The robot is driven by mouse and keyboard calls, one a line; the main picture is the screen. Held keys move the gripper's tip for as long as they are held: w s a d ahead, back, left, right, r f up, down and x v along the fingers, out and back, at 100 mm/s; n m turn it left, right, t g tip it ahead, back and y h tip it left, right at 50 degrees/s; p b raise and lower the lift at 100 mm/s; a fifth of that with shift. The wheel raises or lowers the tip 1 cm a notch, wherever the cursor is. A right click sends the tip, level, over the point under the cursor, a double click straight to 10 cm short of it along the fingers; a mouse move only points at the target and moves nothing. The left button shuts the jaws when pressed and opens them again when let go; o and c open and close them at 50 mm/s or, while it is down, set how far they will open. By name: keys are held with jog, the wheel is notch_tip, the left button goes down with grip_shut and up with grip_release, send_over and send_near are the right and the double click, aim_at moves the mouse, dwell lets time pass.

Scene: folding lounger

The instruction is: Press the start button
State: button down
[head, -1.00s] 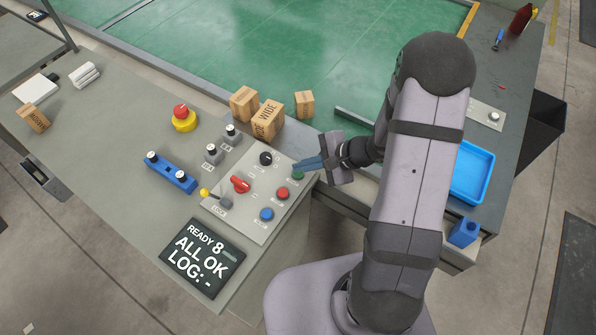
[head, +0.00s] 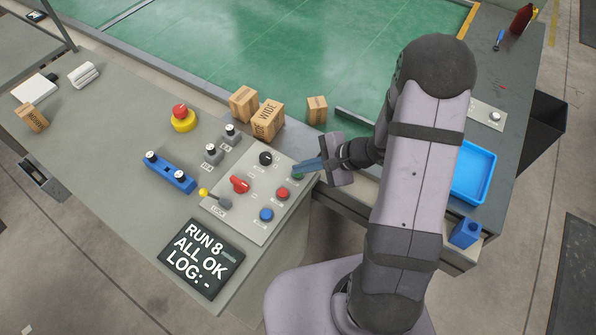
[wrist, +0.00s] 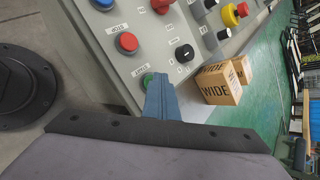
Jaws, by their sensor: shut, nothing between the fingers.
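The green start button (head: 298,176) is at the right corner of the grey control panel (head: 243,222). In the wrist view the green button (wrist: 149,79), labelled START, is partly hidden by my fingertips. My gripper (head: 296,168) is shut and empty, with its blue fingers pointing left just above the button. The fingers also show in the wrist view (wrist: 158,80). I cannot tell whether they touch the button. The display (head: 201,260) reads "RUN 8, ALL OK, LOG:-".
The panel also holds a red button (head: 282,193), a blue button (head: 266,214), a red selector (head: 239,184) and a black knob (head: 265,158). A red-and-yellow emergency stop (head: 182,118) stands behind. Cardboard boxes (head: 268,119) stand near the green conveyor (head: 240,50).

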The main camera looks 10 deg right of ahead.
aim_at(302, 175)
jog(key=shift+r, duration=0.1)
jog(key=shift+r+p, duration=0.5)
jog(key=shift+r, duration=0.35)
notch_tip(302, 175, up, 5)
jog(key=p, duration=0.3)
jog(key=shift+p, duration=0.3)
dwell(0.8)
